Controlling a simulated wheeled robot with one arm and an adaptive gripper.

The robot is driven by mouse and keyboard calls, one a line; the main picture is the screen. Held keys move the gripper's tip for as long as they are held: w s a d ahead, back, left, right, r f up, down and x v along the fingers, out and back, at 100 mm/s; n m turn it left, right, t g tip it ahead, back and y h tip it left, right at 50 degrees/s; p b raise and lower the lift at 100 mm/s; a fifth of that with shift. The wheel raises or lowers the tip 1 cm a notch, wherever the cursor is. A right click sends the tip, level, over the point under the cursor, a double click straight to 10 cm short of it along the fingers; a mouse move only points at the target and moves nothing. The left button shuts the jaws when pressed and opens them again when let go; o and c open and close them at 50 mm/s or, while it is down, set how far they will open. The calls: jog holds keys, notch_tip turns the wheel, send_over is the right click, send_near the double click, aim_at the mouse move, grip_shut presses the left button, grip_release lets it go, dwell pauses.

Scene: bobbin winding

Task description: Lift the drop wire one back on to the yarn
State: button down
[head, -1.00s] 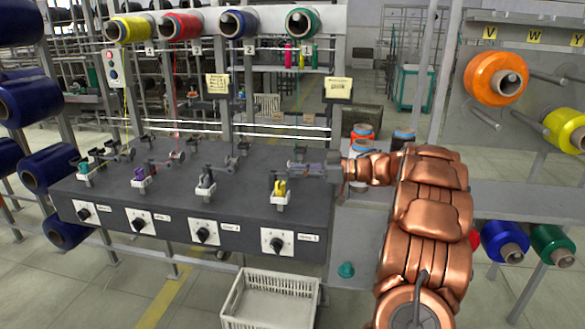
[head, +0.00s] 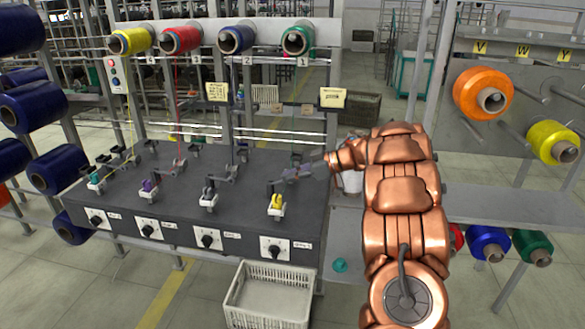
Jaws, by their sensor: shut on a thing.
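My gripper (head: 284,176) is at the right end of the dark winder bench (head: 245,210), over the rearward part of station one. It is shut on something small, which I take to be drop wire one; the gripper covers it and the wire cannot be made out. The green yarn package (head: 299,40) of station one hangs on the rail above. The yellow bobbin (head: 277,203) sits in a white holder just in front of the gripper.
An empty white crate (head: 268,293) is on the floor. Yarn racks stand at both sides, and my arm blocks part of the right side.

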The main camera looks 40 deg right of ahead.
jog(key=shift+w+r+g+p, duration=0.1)
jog(key=shift+r+g+p, duration=0.15)
jog(key=shift+p, duration=0.45)
jog(key=c, duration=1.2)
grip_release()
jog(key=shift+a, duration=0.1)
jog(key=v, duration=1.2)
jog(key=shift+a, duration=0.1)
